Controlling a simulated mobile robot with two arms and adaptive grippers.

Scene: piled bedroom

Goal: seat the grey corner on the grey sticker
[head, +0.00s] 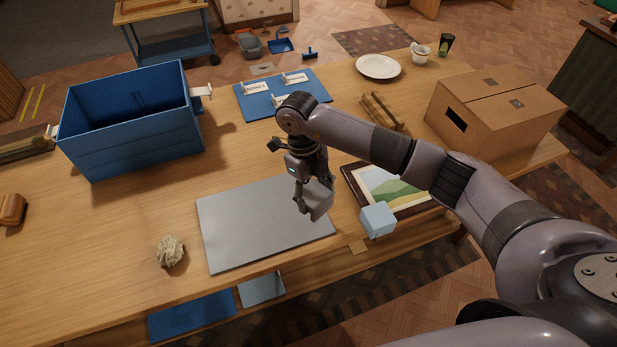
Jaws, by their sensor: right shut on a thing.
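My right gripper (314,184) points down over the right part of a flat grey panel (250,235). It is shut on a grey blocky piece (316,204), which looks like the grey corner. The piece is near the panel's right edge; whether it touches the panel or hangs just above it I cannot tell. I cannot make out a separate grey sticker; it may be hidden under the piece or blend with the panel. My left gripper is not in view.
A light blue block (378,220) is by the framed picture (359,187), right of the panel. A blue crate (135,146), a pale rock (170,251), a cardboard box (490,118), a blue board (262,103) and a plate (378,67) share the table.

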